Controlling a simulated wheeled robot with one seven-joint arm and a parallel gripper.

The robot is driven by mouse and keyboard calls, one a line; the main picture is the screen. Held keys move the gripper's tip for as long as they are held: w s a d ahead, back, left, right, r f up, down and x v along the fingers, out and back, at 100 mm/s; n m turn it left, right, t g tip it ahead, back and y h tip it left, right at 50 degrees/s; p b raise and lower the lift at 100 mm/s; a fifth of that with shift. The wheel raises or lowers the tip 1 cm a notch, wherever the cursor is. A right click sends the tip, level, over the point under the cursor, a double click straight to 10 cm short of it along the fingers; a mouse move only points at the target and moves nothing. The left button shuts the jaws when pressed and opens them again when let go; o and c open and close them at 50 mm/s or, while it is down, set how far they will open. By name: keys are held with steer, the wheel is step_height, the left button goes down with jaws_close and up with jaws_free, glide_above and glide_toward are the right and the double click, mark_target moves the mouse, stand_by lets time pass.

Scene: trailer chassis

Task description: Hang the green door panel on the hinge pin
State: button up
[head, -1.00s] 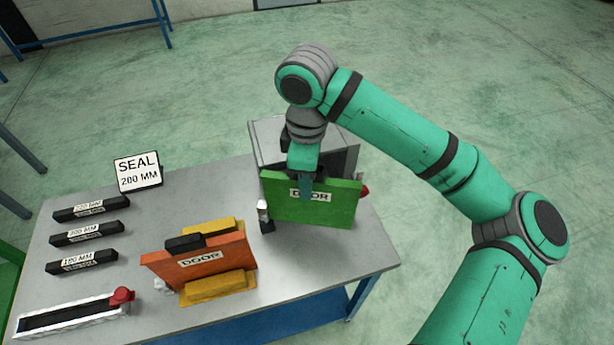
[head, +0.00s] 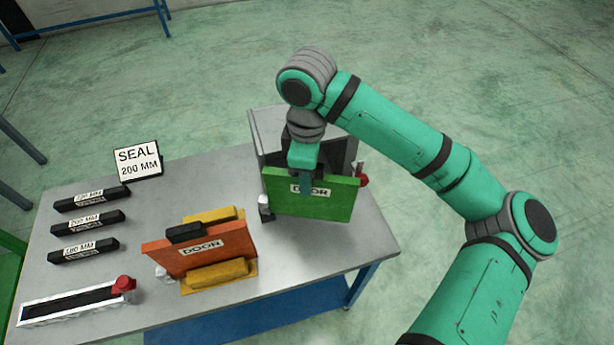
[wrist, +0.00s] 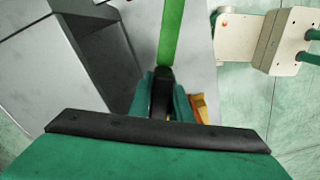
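The green door panel (head: 335,206), labelled DOOR, is upright in front of the grey box-like cabinet (head: 268,128). My gripper (head: 306,186) is over the panel's top edge and shut on its dark handle (wrist: 162,88). In the wrist view the panel (wrist: 172,35) shows as a narrow green strip beyond the fingers. A small pale and dark fitting (head: 264,204) stands at the panel's left edge. A red part (head: 362,181) with a thin upright post shows at its right edge. I cannot tell which bears the hinge pin, or whether the panel touches it.
An orange door panel (head: 210,252) stands in a yellow holder (head: 222,276) to the left. Several black seal strips (head: 88,224), a SEAL 200 MM sign (head: 138,159) and a white-framed channel (head: 70,304) lie further left. The table's front right (head: 350,250) is clear.

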steer(key=o, duration=0.4)
steer(key=shift+o, duration=0.2)
step_height(320, 180, up, 11)
steer(key=shift+f, duration=0.1)
stand_by(0.3)
